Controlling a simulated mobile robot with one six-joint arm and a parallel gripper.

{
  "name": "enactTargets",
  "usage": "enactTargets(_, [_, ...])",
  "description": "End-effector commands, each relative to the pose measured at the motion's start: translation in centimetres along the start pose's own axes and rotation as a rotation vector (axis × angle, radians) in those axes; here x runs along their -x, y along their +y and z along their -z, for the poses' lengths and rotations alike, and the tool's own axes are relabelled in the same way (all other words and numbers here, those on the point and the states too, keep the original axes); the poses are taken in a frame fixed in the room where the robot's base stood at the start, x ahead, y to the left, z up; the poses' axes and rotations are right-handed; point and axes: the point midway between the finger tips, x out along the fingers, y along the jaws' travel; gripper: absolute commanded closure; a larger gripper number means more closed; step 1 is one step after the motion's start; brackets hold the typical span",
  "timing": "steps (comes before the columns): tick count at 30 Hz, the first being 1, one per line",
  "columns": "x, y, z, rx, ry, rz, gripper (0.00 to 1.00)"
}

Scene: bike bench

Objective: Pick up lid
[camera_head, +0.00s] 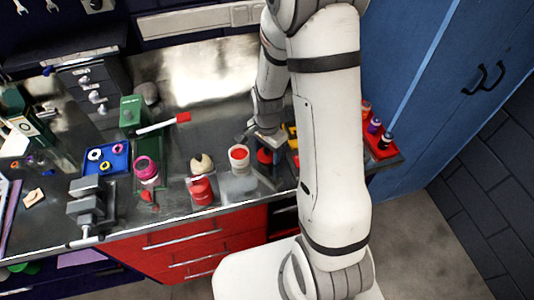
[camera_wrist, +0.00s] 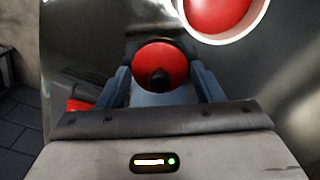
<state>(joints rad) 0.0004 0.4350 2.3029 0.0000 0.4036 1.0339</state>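A round red lid with a dark knob (camera_wrist: 160,65) lies between the two fingers of my gripper (camera_wrist: 162,82) in the wrist view. The fingers stand apart on its left and right, and small gaps seem to show beside it. In the head view the red lid (camera_head: 264,156) shows just below my gripper (camera_head: 266,139), near the right part of the bench. What lies under the lid is mostly hidden.
A white cup with red inside (camera_head: 238,156) stands just left of the lid; its rim (camera_wrist: 264,22) is close by in the wrist view. A red jar (camera_head: 201,191) and a pink-topped jar (camera_head: 147,170) stand farther left. A red tray with bottles (camera_head: 381,145) is at right.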

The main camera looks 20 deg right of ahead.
Motion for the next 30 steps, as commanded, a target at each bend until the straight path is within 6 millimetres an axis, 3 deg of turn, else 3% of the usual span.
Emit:
enactTargets(9, [0.0, 0.0, 0.0, 0.001, 0.0, 0.0, 0.66])
enactTargets(18, [0.4, -0.1, 0.0, 0.001, 0.001, 0.001, 0.67])
enactTargets(23, [2.1, -0.1, 0.0, 0.002, 0.003, 0.005, 0.67])
enactTargets(30, [6.4, -0.2, 0.0, 0.002, 0.004, 0.006, 0.67])
